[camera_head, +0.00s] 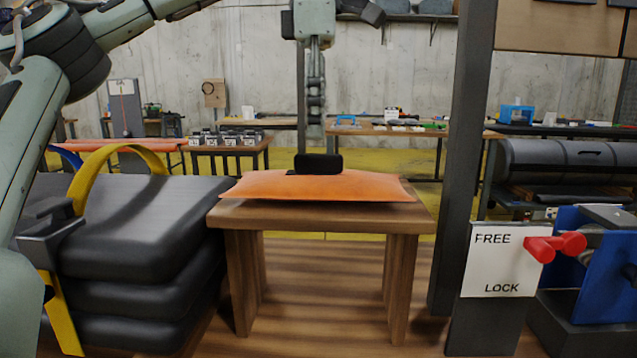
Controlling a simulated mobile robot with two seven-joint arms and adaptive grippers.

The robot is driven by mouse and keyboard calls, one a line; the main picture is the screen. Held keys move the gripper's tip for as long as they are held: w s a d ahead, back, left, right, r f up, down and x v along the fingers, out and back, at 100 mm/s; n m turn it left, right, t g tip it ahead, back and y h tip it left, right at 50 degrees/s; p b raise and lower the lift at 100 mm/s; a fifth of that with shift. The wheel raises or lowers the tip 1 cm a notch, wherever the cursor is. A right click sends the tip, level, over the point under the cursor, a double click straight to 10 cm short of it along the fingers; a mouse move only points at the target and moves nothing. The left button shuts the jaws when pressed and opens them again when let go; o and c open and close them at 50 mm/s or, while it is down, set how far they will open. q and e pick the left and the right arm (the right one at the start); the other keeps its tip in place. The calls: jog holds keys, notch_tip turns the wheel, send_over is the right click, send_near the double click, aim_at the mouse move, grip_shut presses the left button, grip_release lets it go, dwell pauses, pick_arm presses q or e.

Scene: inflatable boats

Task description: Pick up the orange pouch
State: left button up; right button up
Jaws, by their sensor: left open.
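The orange pouch (350,186) lies flat on a small wooden table (318,215) in the middle of the head view. My left gripper (316,163) points straight down at the pouch from above, seen side-on. My right gripper does not show.
A stack of black inflated cushions (130,230) with a yellow strap (85,180) stands close left of the table. A dark post (462,150) and a FREE/LOCK sign (490,265) with a red handle (555,246) stand to the right. Workbenches line the back.

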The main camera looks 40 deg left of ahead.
aim_at(318, 154)
pick_arm(q)
jog(key=f, duration=0.5)
jog(key=shift+w, duration=0.25)
grip_shut()
